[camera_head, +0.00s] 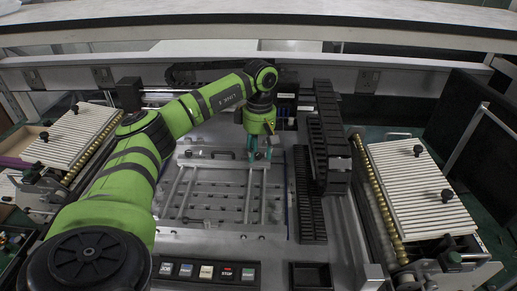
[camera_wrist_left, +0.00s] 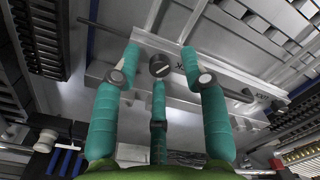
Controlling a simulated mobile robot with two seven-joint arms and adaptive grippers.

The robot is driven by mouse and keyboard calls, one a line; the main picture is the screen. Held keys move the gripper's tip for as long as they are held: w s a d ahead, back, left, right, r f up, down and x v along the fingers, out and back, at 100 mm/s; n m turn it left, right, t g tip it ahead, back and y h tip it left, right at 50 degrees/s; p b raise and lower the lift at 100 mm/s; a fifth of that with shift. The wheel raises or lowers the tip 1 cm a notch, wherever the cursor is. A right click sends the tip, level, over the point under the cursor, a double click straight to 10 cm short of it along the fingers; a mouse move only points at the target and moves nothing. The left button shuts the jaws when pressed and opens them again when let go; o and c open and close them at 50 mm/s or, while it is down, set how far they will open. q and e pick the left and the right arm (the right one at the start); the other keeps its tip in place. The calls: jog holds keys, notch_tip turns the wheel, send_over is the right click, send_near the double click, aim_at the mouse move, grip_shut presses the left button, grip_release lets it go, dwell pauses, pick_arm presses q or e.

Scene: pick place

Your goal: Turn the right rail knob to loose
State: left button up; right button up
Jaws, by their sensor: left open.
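My left gripper (camera_head: 259,152) points down at the far end of the right rail (camera_head: 249,193) in the head view. In the left wrist view its three teal fingers (camera_wrist_left: 160,70) are spread open around a round black knob (camera_wrist_left: 160,65) on a light metal bar. The knob sits between the fingertips, and I see no clear contact. In the head view the gripper hides this knob. The left rail (camera_head: 176,192) runs beside the right one over the perforated plate. My right gripper is not in view.
A black cable chain (camera_head: 327,130) stands close to the right of the gripper. Slatted trays with black knobs lie at the left (camera_head: 72,137) and right (camera_head: 418,190). A row of push buttons (camera_head: 206,271) is at the front. The perforated plate (camera_head: 215,207) is mostly clear.

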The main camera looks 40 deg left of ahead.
pick_arm(q)
grip_shut()
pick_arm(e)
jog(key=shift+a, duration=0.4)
